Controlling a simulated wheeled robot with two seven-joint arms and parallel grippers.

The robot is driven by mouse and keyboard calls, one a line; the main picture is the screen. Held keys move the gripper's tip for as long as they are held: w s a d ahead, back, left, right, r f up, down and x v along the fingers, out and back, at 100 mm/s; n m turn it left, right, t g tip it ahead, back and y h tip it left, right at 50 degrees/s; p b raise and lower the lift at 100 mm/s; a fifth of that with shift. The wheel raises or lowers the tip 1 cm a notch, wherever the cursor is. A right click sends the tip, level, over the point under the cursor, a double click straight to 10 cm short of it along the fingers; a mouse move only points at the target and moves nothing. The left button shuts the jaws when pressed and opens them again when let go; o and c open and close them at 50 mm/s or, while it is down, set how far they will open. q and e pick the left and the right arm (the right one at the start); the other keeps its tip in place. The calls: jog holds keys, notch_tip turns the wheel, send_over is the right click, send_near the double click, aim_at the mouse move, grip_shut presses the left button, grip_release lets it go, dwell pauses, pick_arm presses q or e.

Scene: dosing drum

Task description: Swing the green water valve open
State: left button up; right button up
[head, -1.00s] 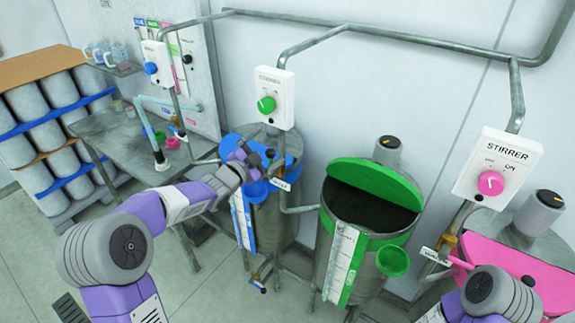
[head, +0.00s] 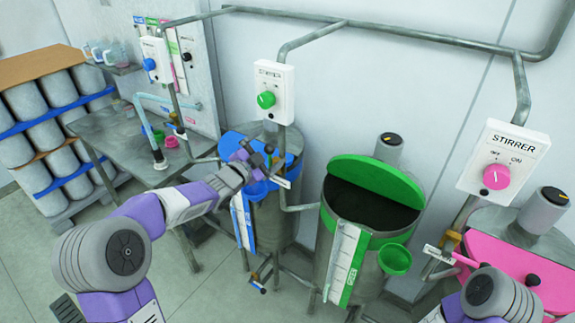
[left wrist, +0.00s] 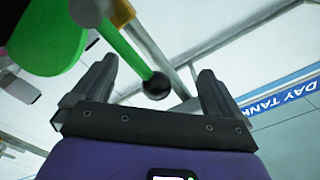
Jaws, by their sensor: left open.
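In the left wrist view a green lever (left wrist: 125,50) ends in a black ball knob (left wrist: 156,86), taken to be the green water valve's handle. The knob shows in the gap between the two fingers of my left gripper (left wrist: 158,90), which is open; no grip on the knob shows. In the head view my left gripper (head: 262,163) is over the front of the blue-lidded drum (head: 270,205), and the valve there cannot be made out clearly. My right arm comes in at the lower right; its gripper is not seen.
A green-lidded drum (head: 375,178) with an open dark top stands right of the left gripper. A pink-lidded drum (head: 515,265) is at far right. Stirrer boxes (head: 274,90) and grey pipes (head: 400,39) run along the wall. A table (head: 115,140) is at left.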

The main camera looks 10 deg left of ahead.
pick_arm(q)
jog(key=shift+s+a, duration=0.25)
jog(key=shift+s, duration=0.25)
jog(key=b+v, duration=0.1)
jog(key=v, duration=0.7)
jog(key=shift+b, duration=0.3)
jog(key=s+d+f+n+g+y+b, duration=0.1)
jog(key=d+f+n+g, duration=0.15)
jog(key=f, duration=0.75)
jog(key=s+d+f+n+g, duration=0.15)
jog(key=f+n, duration=0.25)
jog(key=f, duration=0.6)
jog(key=s+d+f+n+g+y+b, duration=0.1)
jog(key=d+f+n+g, duration=0.15)
jog(key=f, duration=0.65)
jog(key=s+d+f+n+g, duration=0.3)
jog(key=s+d+f+g, duration=0.1)
jog(key=s+f, duration=0.6)
jog(key=s+d+f+n+g, duration=0.3)
jog(key=s+d+f+g, duration=0.2)
jog(key=s+f, duration=0.6)
jog(key=s+g+b, duration=0.1)
jog(key=s, duration=0.3)
jog(key=shift+f+n, duration=0.15)
jog(key=shift+n, duration=0.25)
